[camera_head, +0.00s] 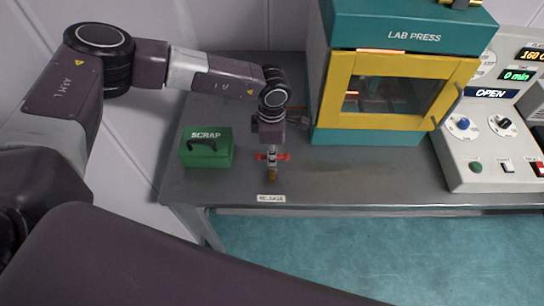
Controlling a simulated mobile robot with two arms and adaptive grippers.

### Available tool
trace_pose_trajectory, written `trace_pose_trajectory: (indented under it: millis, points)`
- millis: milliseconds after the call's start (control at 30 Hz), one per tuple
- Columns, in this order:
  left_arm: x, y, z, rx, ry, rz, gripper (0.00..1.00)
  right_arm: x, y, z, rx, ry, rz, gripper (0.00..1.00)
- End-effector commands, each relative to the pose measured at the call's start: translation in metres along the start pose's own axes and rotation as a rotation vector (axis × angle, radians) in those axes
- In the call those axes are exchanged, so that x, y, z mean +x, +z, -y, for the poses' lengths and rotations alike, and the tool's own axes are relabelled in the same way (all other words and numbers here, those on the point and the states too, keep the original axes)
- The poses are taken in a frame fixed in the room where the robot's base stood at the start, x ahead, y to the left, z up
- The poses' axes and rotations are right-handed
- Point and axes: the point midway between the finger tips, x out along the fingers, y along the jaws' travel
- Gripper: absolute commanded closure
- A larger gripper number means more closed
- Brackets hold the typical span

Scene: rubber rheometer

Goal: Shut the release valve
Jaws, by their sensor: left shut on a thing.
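The release valve (272,174) stands near the front edge of the grey bench, behind a small label reading RELEASE (271,198). Its red handle (283,157) lies crosswise, left to right, and its brass-coloured lower part shows below. My left gripper (271,151) points down at the valve from above and is shut on the red handle. The fingers are small in this view and partly merge with the valve. My right gripper is not in view.
A green SCRAP box (207,153) stands left of the valve. The teal and yellow lab press (398,90) stands to the right, with a control panel (490,130) showing OPEN beyond it. Bare grey bench (350,182) lies between valve and panel.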

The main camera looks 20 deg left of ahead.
Motion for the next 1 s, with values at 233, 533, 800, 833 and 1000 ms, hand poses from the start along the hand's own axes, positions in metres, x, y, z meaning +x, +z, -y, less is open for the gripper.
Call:
trace_pose_trajectory:
  millis: [233, 533, 800, 833, 1000]
  points:
    - [-0.001, 0.0, -0.001, 0.034, 0.003, 0.002, 1.0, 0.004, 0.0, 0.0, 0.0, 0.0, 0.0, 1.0]
    - [-0.001, 0.0, -0.001, 0.033, 0.003, 0.001, 0.74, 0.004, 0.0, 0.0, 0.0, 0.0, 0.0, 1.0]
    - [-0.002, 0.0, -0.001, 0.032, 0.002, 0.001, 0.74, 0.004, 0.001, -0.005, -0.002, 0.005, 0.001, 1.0]
    - [-0.003, 0.0, -0.001, 0.032, 0.002, 0.001, 0.74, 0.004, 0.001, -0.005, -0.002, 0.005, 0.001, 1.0]
    - [-0.024, 0.001, -0.001, 0.033, 0.004, 0.003, 0.74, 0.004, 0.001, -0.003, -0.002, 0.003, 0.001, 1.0]
